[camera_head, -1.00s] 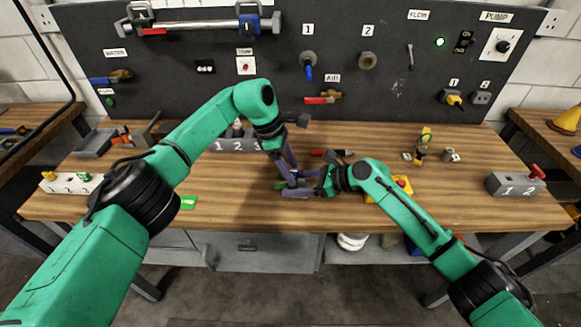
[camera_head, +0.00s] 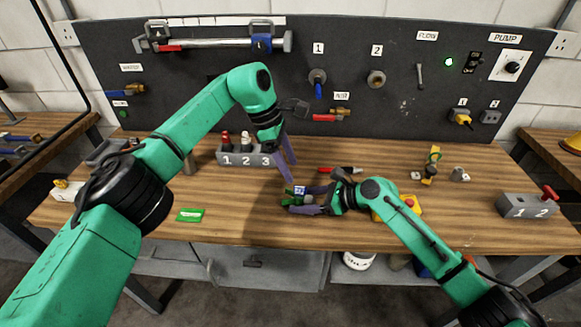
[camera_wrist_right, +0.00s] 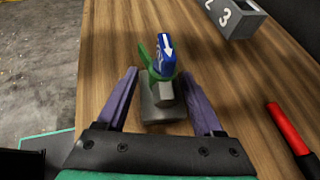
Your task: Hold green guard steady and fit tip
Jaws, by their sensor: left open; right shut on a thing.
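The green guard (camera_wrist_right: 150,62) shows in the right wrist view on a grey body (camera_wrist_right: 163,103). A blue tip with a white arrow (camera_wrist_right: 167,52) sits at the guard; I cannot tell how fully it is seated. In the head view the green guard (camera_head: 289,202) and blue tip (camera_head: 299,190) are small and partly hidden by my right gripper. My right gripper (camera_head: 304,199) is shut on the grey guard assembly, low over the table; its fingers flank it in the wrist view (camera_wrist_right: 160,75). My left gripper (camera_head: 291,171) is open and empty, just above and behind the blue tip.
A grey block marked 1 2 3 (camera_head: 244,159) stands behind and left. A red-handled tool (camera_head: 340,170) lies behind my right gripper, and a yellow box with a red button (camera_head: 403,206) is to its right. A green card (camera_head: 190,215) lies front left on the wooden table (camera_head: 240,220).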

